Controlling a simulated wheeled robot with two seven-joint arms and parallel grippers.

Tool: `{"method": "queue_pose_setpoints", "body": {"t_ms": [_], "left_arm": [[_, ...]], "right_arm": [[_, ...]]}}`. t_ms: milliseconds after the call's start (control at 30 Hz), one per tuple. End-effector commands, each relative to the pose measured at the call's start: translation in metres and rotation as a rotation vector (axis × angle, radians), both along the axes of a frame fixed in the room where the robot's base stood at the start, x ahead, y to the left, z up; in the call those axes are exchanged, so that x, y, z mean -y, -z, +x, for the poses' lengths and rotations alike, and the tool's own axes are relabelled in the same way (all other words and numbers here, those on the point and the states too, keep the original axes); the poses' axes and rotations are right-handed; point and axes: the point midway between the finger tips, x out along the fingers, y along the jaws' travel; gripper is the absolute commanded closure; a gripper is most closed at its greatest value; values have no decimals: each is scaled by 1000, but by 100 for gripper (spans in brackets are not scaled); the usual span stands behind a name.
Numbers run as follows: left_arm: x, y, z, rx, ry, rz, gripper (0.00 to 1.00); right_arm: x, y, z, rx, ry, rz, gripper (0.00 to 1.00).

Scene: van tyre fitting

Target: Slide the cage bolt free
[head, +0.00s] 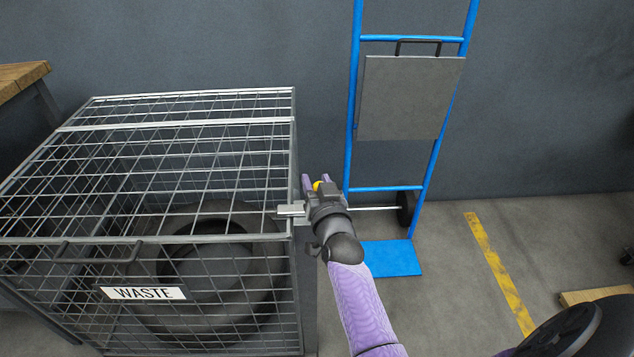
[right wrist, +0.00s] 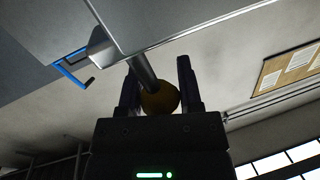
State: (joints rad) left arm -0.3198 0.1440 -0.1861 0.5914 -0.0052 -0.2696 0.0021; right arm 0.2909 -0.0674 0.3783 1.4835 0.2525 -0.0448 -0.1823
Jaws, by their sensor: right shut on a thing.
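The wire waste cage (head: 210,122) stands at the left with its lid down and a white WASTE label (head: 143,293) on its front. A pale metal bolt piece (head: 291,209) shows at its right upper edge. My right gripper (head: 319,181) is at the cage's right side, shut on the yellow bolt knob (head: 317,186). In the right wrist view, the round knob (right wrist: 159,98) sits between the two fingers, on a grey stem (right wrist: 141,68) reaching up to the cage side. How far the bolt sits in its keeper is hidden. My left gripper is not in view.
A dark tyre (head: 190,270) lies inside the cage. A blue hand truck (head: 390,258) stands close behind and right of my right gripper, against the wall. A wooden-topped bench (head: 22,76) is at the far left.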

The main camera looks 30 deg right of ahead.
Motion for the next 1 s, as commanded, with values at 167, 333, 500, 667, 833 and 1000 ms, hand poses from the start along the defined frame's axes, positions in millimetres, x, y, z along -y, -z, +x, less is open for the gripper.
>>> {"method": "queue_pose_setpoints", "body": {"t_ms": [167,333,500,667,833,1000], "left_arm": [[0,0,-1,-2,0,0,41],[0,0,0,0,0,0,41],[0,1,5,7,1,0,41],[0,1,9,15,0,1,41],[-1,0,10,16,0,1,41],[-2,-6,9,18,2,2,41]], "right_arm": [[0,1,0,-2,0,1,100],[0,1,0,-2,0,1,100],[0,1,0,-2,0,1,100],[0,1,0,-2,0,1,100],[5,1,-3,-3,2,-2,100],[31,1,-19,-4,3,-5,100]]}}
